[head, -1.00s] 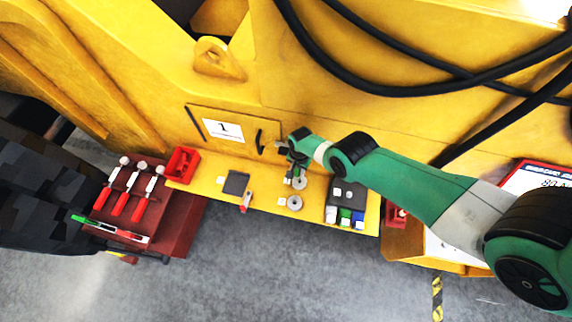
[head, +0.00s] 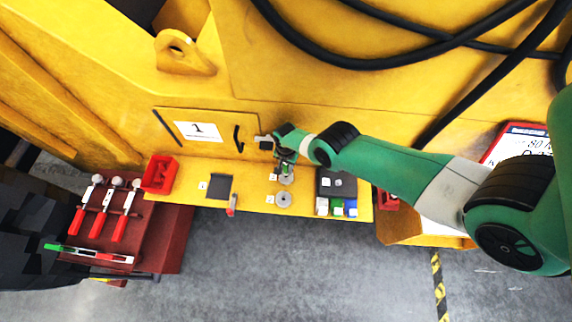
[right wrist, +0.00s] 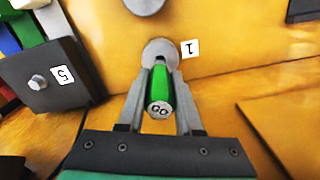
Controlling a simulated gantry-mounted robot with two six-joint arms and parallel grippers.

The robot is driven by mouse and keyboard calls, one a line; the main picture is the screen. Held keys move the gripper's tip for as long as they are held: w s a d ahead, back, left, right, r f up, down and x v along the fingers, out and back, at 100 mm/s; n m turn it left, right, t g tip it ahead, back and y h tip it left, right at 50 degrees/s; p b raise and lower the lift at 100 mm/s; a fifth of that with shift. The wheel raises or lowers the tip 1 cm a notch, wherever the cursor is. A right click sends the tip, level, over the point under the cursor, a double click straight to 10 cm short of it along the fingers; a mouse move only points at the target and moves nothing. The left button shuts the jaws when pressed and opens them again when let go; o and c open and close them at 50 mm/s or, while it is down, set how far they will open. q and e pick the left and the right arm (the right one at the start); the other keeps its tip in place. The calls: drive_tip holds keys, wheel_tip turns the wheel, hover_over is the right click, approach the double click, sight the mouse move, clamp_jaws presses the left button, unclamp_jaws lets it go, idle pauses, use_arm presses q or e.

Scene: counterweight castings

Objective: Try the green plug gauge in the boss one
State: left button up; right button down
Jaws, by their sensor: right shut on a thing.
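My right gripper (head: 286,168) is over the yellow ledge, at the grey round boss one (head: 287,179). In the right wrist view its two fingers (right wrist: 161,78) are shut on the green plug gauge (right wrist: 161,93), which has "GO" on its near end. The gauge's far end points at the bore of boss one (right wrist: 158,47), beside a tag marked 1 (right wrist: 190,48). The far end is at the bore's mouth; I cannot tell how deep it reaches. My left gripper is out of view.
A second grey boss (head: 284,199) lies close by. A dark block (head: 325,185) with coloured blocks (head: 337,208) stands to the right, a red bin (head: 160,174) to the left. A dark red cart (head: 165,245) holds red-handled tools. Black cables (head: 360,62) hang above.

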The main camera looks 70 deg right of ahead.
sight(286, 171)
drive_tip(key=shift+f+b, duration=1.95)
drive_tip(key=shift+f, duration=0.05)
idle(2.2)
idle(0.6)
drive_tip(key=c, duration=0.5)
unclamp_jaws()
wheel_tip(286, 171, up, 12)
drive_tip(key=p, duration=1.1)
drive_tip(key=shift+p, duration=0.4)
drive_tip(key=shift+f, duration=0.15)
